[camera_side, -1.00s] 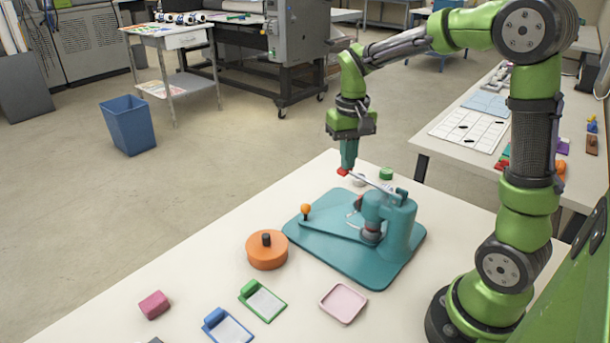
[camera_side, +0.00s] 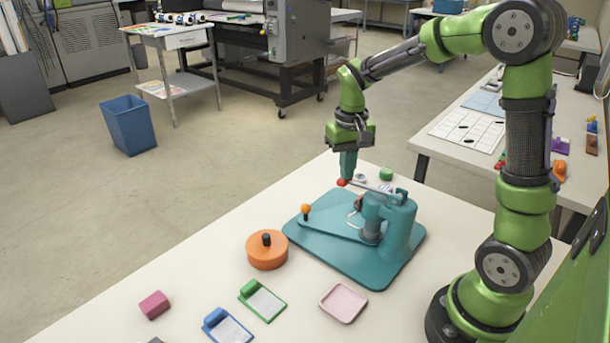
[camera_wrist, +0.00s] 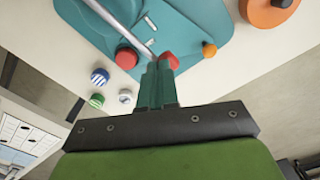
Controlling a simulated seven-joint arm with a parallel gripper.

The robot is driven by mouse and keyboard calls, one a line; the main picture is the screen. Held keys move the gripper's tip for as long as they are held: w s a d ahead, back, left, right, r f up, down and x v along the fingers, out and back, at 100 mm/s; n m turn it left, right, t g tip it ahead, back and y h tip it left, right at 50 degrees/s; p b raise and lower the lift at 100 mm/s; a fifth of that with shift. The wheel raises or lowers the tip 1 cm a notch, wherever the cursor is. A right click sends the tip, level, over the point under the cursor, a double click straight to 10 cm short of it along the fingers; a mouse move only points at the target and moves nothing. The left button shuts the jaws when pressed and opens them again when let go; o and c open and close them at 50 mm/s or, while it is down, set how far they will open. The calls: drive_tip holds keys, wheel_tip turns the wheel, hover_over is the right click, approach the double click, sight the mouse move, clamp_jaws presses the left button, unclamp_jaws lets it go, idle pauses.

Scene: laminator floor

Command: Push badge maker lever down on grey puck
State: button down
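The teal badge maker (camera_side: 398,228) stands on its teal base plate on the table. Its grey lever (camera_side: 375,186) reaches out to the left, nearly level, and ends in a red knob (camera_side: 341,182). My gripper (camera_side: 347,172) points down with its teal fingers shut, the tips at the top of the knob. The wrist view shows the shut fingers (camera_wrist: 158,70) against the red knob (camera_wrist: 169,61) at the end of the lever rod (camera_wrist: 128,35). A greyish round piece (camera_side: 371,236) sits low at the press; I cannot tell if it is the grey puck.
An orange-knobbed arm (camera_side: 305,209) lies across the base plate. Small round pieces, one green (camera_side: 386,174), stand behind the press. An orange round pot (camera_side: 267,252), green clipboard (camera_side: 263,300), blue clipboard (camera_side: 227,327), pink tray (camera_side: 343,303) and pink block (camera_side: 154,305) lie in front.

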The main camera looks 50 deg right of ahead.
wheel_tip(320, 180, up, 11)
drive_tip(key=shift+f, duration=0.15)
idle(1.0)
drive_tip(key=s+a+f+n+t+y, duration=0.1)
drive_tip(key=s+a+n+t+y, duration=0.1)
drive_tip(key=s+a+t, duration=0.5)
drive_tip(key=s+a, duration=0.5)
drive_tip(key=shift+a, duration=0.15)
idle(1.3)
